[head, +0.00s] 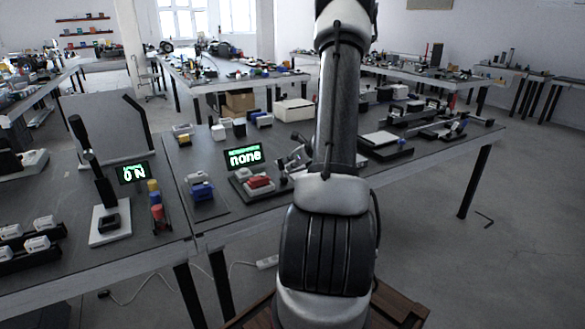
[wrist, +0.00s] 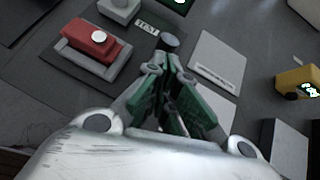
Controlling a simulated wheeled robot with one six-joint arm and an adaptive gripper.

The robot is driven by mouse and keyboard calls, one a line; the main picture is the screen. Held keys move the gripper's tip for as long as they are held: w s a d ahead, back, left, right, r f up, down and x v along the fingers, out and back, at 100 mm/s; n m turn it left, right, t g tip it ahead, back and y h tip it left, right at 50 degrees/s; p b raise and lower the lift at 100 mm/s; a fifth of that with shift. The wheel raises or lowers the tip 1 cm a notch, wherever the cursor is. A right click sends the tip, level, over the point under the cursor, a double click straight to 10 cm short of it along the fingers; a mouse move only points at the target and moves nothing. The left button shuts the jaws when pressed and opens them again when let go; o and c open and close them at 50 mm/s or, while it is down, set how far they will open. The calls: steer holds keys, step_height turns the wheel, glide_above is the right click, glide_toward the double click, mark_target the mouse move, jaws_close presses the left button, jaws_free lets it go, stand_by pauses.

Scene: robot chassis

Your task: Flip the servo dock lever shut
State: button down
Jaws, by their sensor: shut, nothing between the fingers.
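The dock (head: 247,192) is a grey tray on the table, holding a red servo block (head: 258,182). In the wrist view the dock (wrist: 74,62) and red servo block (wrist: 92,40) lie left of my gripper. A dark round knob (wrist: 169,40), apparently the lever's end, shows just beyond my fingertips; I cannot tell if they touch it. The lever's shaft is hidden. My gripper (wrist: 170,62) is shut and empty, with green inner pads. In the head view my gripper (head: 291,165) is beside the dock, partly behind my arm.
A display (head: 243,155) behind the dock reads "none". A blue-and-white part (head: 201,189) stands left of it. A flat pale plate (wrist: 217,57) lies right of the knob, and a yellow block (wrist: 298,82) farther right. An upright lever stand (head: 108,222) is at left.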

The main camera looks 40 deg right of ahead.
steer(key=shift+w+d+r, duration=0.1)
steer(key=shift+w, duration=0.3)
steer(key=shift+w, duration=0.1)
stand_by(0.4)
